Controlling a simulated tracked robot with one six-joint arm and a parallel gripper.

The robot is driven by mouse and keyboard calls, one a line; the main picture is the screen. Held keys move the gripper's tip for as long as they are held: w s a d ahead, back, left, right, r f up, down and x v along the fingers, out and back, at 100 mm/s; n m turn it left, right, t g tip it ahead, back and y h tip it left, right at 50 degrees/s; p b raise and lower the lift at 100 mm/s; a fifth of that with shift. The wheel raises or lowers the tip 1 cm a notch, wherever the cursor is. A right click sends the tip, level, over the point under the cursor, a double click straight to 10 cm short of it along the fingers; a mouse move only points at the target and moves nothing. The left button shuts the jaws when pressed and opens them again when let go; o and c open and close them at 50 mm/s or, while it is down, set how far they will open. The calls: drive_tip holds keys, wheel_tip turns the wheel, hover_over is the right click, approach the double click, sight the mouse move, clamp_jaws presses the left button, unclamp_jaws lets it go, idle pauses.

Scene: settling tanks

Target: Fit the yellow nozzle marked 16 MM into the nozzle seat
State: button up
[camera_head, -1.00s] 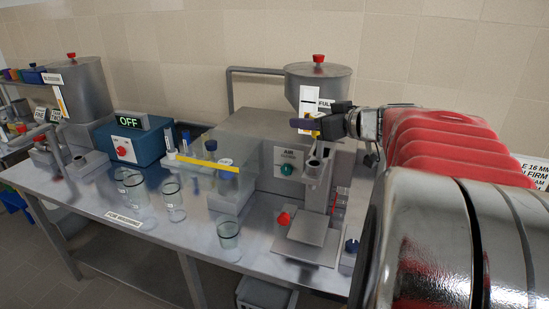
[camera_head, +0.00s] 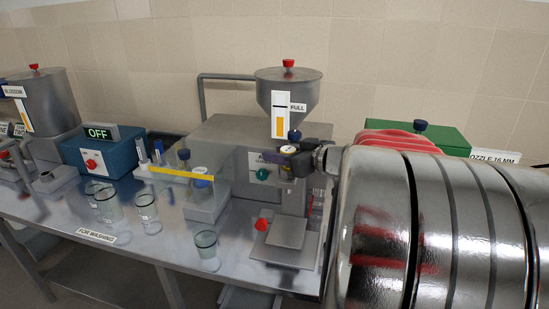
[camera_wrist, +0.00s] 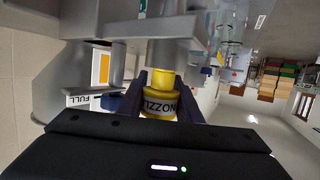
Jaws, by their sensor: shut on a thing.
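My gripper (camera_head: 287,160) is in front of the filling machine, below its steel hopper (camera_head: 287,88). The band's lettering is upside down and partly legible as "NOZZ"; no size can be read. The nozzle's narrower end points at a grey metal cylinder (camera_wrist: 168,52), probably the nozzle seat, and looks very close to it or touching. I cannot tell whether it is inside.
A clear guard with a yellow edge (camera_head: 183,174) stands left of the machine. Several glass beakers, including one at the front (camera_head: 206,251), stand on the steel bench. A square plate (camera_head: 288,232) is below my gripper. A green box (camera_head: 453,135) stands at the right.

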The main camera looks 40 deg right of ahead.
drive_tip(key=shift+f, duration=0.85)
drive_tip(key=o, duration=1)
drive_tip(key=shift+o, duration=0.2)
drive_tip(key=v, duration=1.2)
drive_tip(key=shift+r, duration=0.1)
